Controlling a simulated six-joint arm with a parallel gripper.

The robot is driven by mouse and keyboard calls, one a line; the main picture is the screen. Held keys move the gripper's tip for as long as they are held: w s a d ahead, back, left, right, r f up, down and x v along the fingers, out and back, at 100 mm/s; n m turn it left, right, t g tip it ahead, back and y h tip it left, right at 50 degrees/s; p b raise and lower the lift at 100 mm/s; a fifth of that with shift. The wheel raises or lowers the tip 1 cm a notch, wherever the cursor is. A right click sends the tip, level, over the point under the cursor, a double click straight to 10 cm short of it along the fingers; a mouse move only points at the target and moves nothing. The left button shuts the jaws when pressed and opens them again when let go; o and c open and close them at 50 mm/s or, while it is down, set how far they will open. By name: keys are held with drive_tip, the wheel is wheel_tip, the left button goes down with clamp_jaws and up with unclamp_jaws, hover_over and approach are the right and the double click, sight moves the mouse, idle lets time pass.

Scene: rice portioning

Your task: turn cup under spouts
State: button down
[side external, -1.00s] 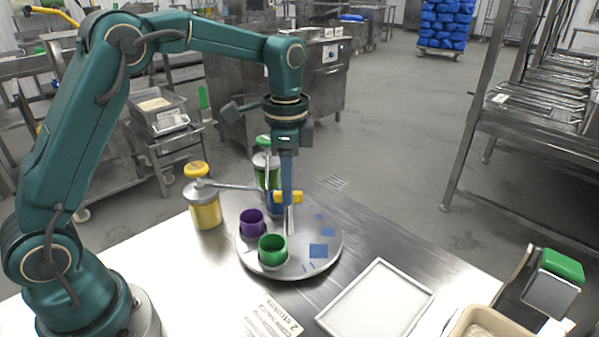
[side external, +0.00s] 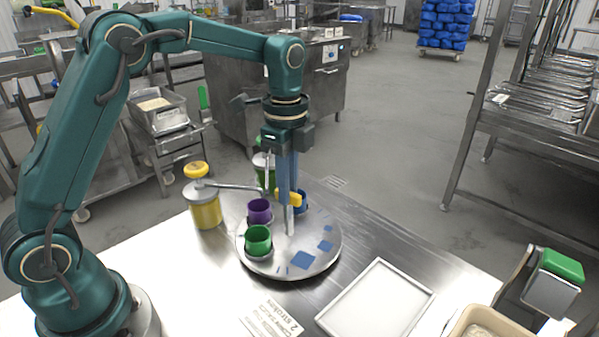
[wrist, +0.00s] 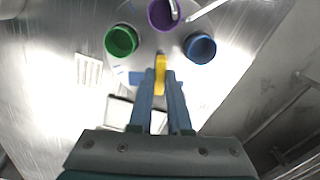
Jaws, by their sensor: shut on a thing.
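A round grey turntable (side external: 305,266) carries a green cup (side external: 258,241), a purple cup (side external: 260,211) and a blue cup (side external: 302,202), which is partly hidden behind my fingers. My gripper (side external: 289,199) points down and is shut on a yellow handle (side external: 294,198) on the turntable. The wrist view shows this yellow handle (wrist: 160,75) between my fingertips, with the green cup (wrist: 121,41) left and the blue cup (wrist: 200,48) right. The purple cup (wrist: 160,16) is at the top, with one spout (wrist: 175,10) over it and another spout (wrist: 205,9) ending beside it.
A yellow pump jar (side external: 206,208) with a long spout stands left of the turntable. A green jar (side external: 262,172) behind is partly hidden. A white-grey tray (side external: 375,301) and a beige bin (side external: 478,325) lie at the front right. A printed card (side external: 270,318) lies in front.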

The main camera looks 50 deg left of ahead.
drive_tip(key=shift+r+m, duration=0.1)
drive_tip(key=shift+m, duration=8.6)
drive_tip(key=c, duration=0.9)
unclamp_jaws()
drive_tip(key=shift+o, duration=0.2)
drive_tip(key=shift+r, duration=2.55)
